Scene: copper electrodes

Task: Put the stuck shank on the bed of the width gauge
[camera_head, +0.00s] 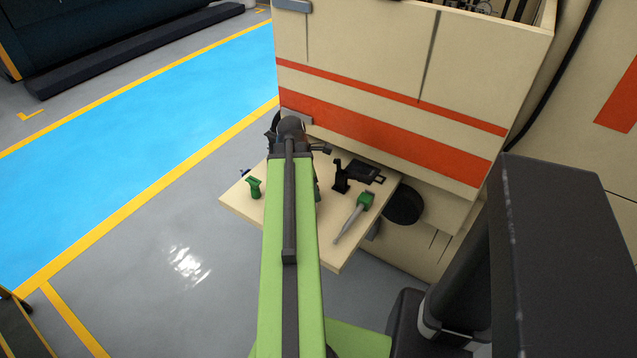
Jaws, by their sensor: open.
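My gripper (292,135) is at the far end of my green arm, over the back left of a cream worktop. It is small and dark, its jaws are open, and the arm hides much of it. A dark flat device (366,172) lies at the back right of the worktop and may be the width gauge. A dark upright holder (341,178) stands just left of it. I cannot pick out the stuck shank for certain; it may be behind my arm.
The cream worktop (318,252) juts out from a cream cabinet with orange stripes (400,138). A green-handled tool with a grey shaft (364,200) lies at the right. A small green object (254,187) stands at the left. The worktop's front is mostly clear.

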